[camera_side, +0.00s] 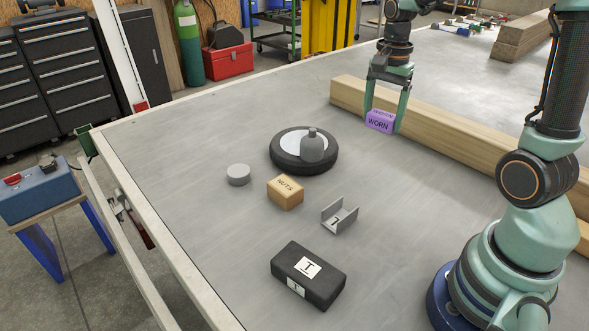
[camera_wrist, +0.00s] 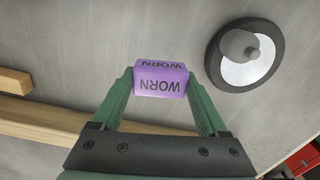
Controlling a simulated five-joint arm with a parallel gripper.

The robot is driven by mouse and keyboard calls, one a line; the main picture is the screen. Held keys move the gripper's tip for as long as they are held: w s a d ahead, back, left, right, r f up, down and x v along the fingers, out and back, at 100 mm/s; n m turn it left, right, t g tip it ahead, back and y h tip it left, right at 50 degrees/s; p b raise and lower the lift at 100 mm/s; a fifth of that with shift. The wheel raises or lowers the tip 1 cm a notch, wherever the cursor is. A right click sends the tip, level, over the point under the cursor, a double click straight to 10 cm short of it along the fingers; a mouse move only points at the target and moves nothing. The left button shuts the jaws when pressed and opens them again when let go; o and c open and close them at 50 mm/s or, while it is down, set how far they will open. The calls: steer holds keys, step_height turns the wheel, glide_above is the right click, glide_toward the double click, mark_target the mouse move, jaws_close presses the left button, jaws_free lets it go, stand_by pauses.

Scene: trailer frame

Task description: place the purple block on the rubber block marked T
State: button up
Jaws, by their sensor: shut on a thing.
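The purple block (camera_side: 380,121), marked WORN, is held between the fingers of my gripper (camera_side: 384,116), above the table near the long wooden beam. In the wrist view the purple block (camera_wrist: 160,80) sits between the two green fingertips of my gripper (camera_wrist: 160,88). The rubber block (camera_side: 307,279) is black, with a white T label on its top and another label on its side. It lies at the front of the table, well apart from my gripper, and its top is bare. It is not in the wrist view.
A black ring with a white disc (camera_side: 276,149) carries a grey bottle-like piece (camera_side: 312,146). A grey cylinder (camera_side: 238,175), a NUTS box (camera_side: 285,191) and a grey channel marked 7 (camera_side: 339,215) stand between. A wooden beam (camera_side: 450,142) runs along the right. The table's left side is clear.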

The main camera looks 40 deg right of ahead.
steer(key=shift+r, duration=0.55)
steer(key=a+r+n, duration=0.3)
steer(key=a+n, duration=0.4)
steer(key=a, duration=0.8)
steer(key=r+n, duration=0.2)
steer(key=n, duration=0.7)
glide_above(308, 268)
step_height(308, 268, down, 20)
steer(key=shift+r, duration=0.1)
steer(key=o, duration=1.3)
